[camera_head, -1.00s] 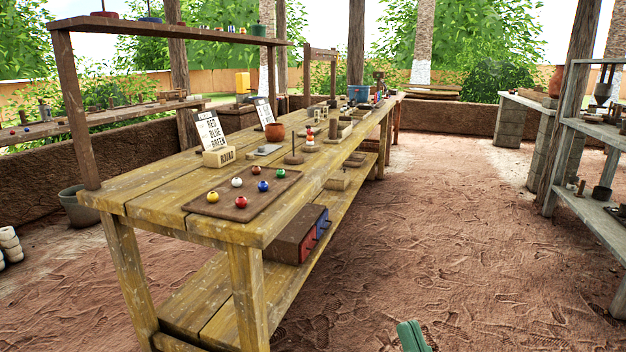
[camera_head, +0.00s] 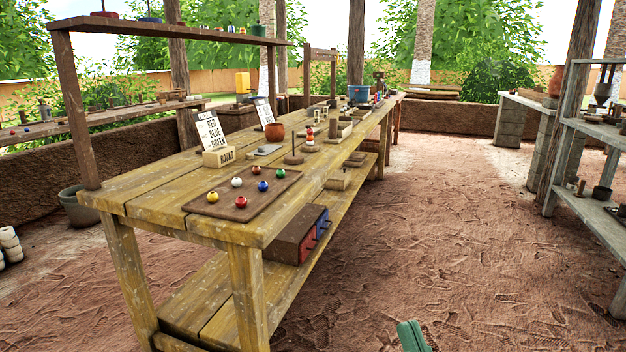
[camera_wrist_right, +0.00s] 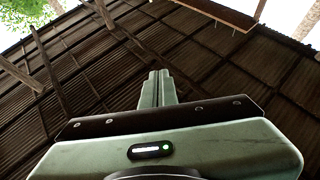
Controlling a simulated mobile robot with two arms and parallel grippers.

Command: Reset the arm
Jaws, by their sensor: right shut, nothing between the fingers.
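My right gripper (camera_head: 412,336) shows as a small green piece at the bottom edge of the head view, over the dirt floor and to the right of the long wooden table (camera_head: 150,205). In the right wrist view its two fingers (camera_wrist_right: 158,88) are together, with nothing between them, pointing up toward the dark roof (camera_wrist_right: 95,80). It touches nothing that I can see. My left gripper is not in the head view.
A brown board (camera_head: 225,213) with several coloured balls lies on the table's near end. A box with red and blue fronts (camera_head: 290,240) sits on the table's lower shelf. Grey shelves (camera_head: 590,205) stand at the right. The dirt floor (camera_head: 450,220) between is clear.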

